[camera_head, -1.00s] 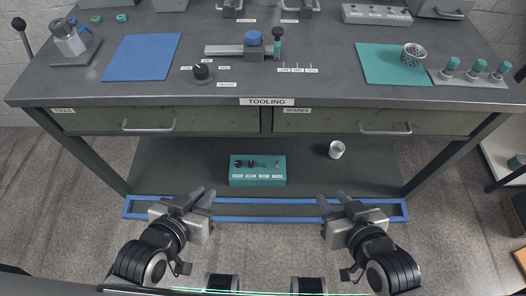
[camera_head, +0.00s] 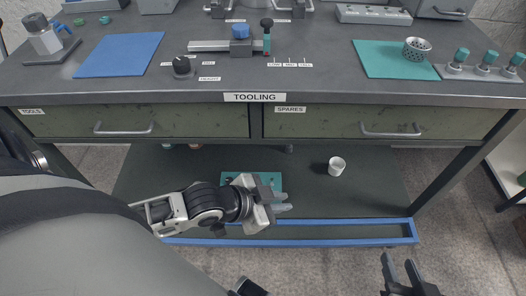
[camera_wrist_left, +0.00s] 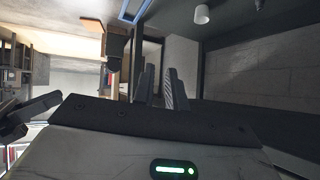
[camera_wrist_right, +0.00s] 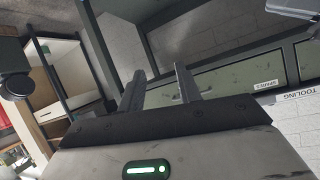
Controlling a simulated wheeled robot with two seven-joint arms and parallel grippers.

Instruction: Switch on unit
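A teal control box (camera_head: 272,178) sits on the lower shelf under the workbench. My left gripper (camera_head: 285,202) is in front of it and hides most of it, including its knobs, switches and labels. My left gripper, also in the left wrist view (camera_wrist_left: 162,72), is empty, with a narrow gap between its fingers. I cannot tell whether it touches the box. My right gripper (camera_head: 398,264) is open and empty, low at the bottom right of the head view, away from the box. It also shows in the right wrist view (camera_wrist_right: 160,80).
A white cup (camera_head: 337,166) stands on the shelf right of the box. A blue rail (camera_head: 350,222) runs along the shelf front. The bench (camera_head: 330,98) with closed drawers (camera_head: 150,121) overhangs the shelf. The shelf right of the cup is clear.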

